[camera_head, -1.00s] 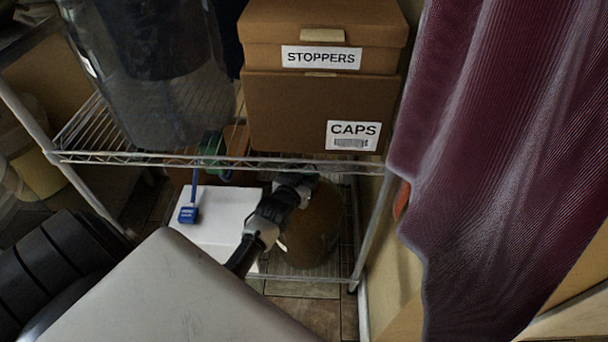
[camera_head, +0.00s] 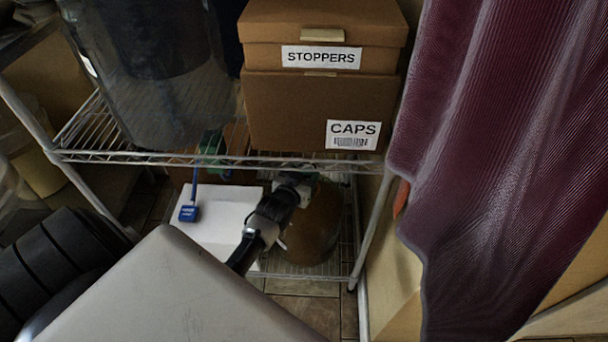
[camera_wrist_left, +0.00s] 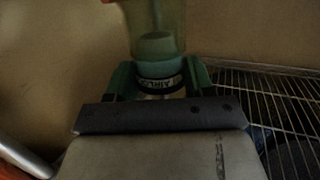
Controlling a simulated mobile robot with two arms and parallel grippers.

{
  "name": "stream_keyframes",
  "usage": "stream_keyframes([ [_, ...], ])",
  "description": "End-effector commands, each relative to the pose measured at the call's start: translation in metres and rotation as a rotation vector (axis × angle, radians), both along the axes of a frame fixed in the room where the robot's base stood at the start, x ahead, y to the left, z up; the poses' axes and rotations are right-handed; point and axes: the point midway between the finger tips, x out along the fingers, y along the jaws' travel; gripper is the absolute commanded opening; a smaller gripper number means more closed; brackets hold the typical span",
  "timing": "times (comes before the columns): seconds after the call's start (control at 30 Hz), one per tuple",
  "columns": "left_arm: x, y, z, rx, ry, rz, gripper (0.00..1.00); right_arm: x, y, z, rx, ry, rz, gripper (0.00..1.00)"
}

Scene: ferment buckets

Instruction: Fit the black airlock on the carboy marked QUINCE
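A brown carboy (camera_head: 318,228) stands on the lower wire shelf, partly hidden behind my left arm and the upper shelf's edge. No QUINCE marking is readable on it. My left gripper (camera_head: 298,183) is at the carboy's upper left in the head view. In the left wrist view, the green fingers of my left gripper (camera_wrist_left: 158,80) are closed around the airlock (camera_wrist_left: 157,40), a clear greenish cylinder with a pale inner part. Its black band carries partly readable white lettering. The airlock's far end is cut off, and I cannot tell whether it touches the carboy. My right gripper is not in view.
The upper wire shelf (camera_head: 220,161) holds STOPPERS (camera_head: 320,35) and CAPS (camera_head: 310,105) boxes and a large dark clear vessel (camera_head: 155,75). A maroon curtain (camera_head: 490,150) hangs at right.

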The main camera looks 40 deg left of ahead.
Motion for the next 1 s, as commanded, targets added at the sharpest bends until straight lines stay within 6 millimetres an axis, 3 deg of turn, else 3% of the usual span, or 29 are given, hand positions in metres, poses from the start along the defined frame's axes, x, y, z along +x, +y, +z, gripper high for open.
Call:
stream_keyframes([
  [0.03,0.0,0.0,0.0,0.0,-0.001,0.0,0.61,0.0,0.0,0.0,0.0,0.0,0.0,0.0],
  [0.17,0.0,0.0,0.0,0.0,0.0,0.0,0.81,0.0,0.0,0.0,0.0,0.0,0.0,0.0],
  [0.53,-0.006,-0.001,0.002,0.0,0.001,0.0,0.81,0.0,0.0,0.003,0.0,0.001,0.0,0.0],
  [0.8,-0.055,-0.008,0.013,0.0,0.004,0.001,0.81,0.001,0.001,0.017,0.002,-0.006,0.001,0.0],
  [0.83,-0.06,-0.009,0.014,0.0,0.003,0.0,0.81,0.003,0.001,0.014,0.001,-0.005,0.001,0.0],
  [0.9,-0.073,-0.012,0.016,-0.001,0.002,0.0,0.81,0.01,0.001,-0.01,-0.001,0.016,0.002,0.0],
  [1.0,-0.088,-0.014,0.019,-0.001,0.002,0.0,0.81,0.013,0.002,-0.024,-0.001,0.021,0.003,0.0],
])
